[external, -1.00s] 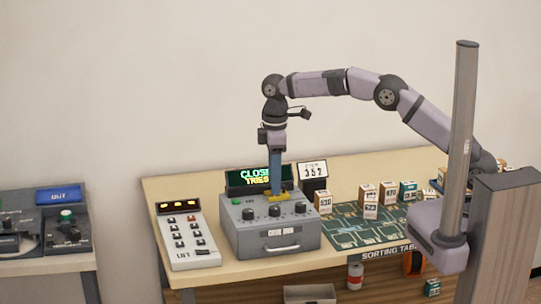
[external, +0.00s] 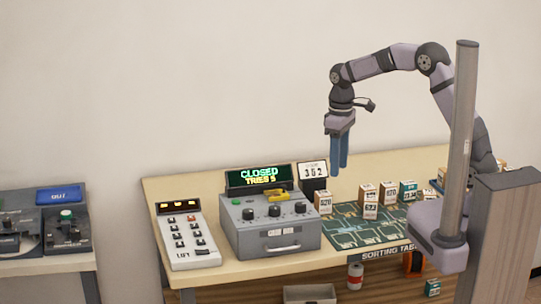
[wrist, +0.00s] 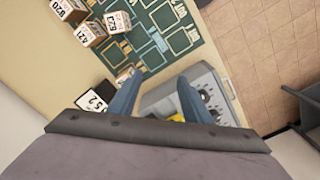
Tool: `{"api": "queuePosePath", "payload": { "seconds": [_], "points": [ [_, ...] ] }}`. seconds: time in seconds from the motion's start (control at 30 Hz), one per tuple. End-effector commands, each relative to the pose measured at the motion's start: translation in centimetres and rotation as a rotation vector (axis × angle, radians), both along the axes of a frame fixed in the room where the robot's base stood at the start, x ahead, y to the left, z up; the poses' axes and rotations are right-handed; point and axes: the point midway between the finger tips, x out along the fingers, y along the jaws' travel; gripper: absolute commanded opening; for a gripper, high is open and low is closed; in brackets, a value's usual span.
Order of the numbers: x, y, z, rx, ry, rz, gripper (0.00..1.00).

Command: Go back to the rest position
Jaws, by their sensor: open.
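My gripper (external: 341,155) is open and empty, with its blue fingers hanging down in the air above the table, right of the grey dial box. In the wrist view the two blue fingers (wrist: 155,98) are spread apart with nothing between their tips. The grey box (external: 269,236) has three black knobs, a green button and a drawer handle, and a yellow piece (external: 277,196) lies on its top. A display (external: 259,177) behind it reads CLOSED, TRIES 5. My arm is bent high above the table.
A white card stand (external: 313,170) reading 352 stands behind the box. A white keypad (external: 186,234) is at left. Several small numbered boxes (external: 388,193) stand around the green sorting mat (external: 350,232) at right. A grey post (external: 461,130) rises in front of my arm.

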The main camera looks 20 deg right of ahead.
Motion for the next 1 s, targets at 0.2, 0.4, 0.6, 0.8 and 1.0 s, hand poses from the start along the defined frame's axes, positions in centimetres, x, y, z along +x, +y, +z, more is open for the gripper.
{"api": "queuePosePath", "payload": {
  "seconds": [0.2, 0.4, 0.6, 0.8, 1.0],
  "points": [
    [-3.4, -10.4, -0.9, 0.0, 0.001, -0.299, 0.45],
    [-8.9, -17.6, -2.6, 0.0, 0.001, -0.555, 0.45],
    [-14.1, -21.5, -4.3, 0.0, 0.003, -0.74, 0.45],
    [-16.7, -22.8, -5.3, -0.001, 0.004, -0.825, 0.45],
    [-17.0, -23.0, -5.4, -0.001, 0.004, -0.837, 0.45]
  ]
}}
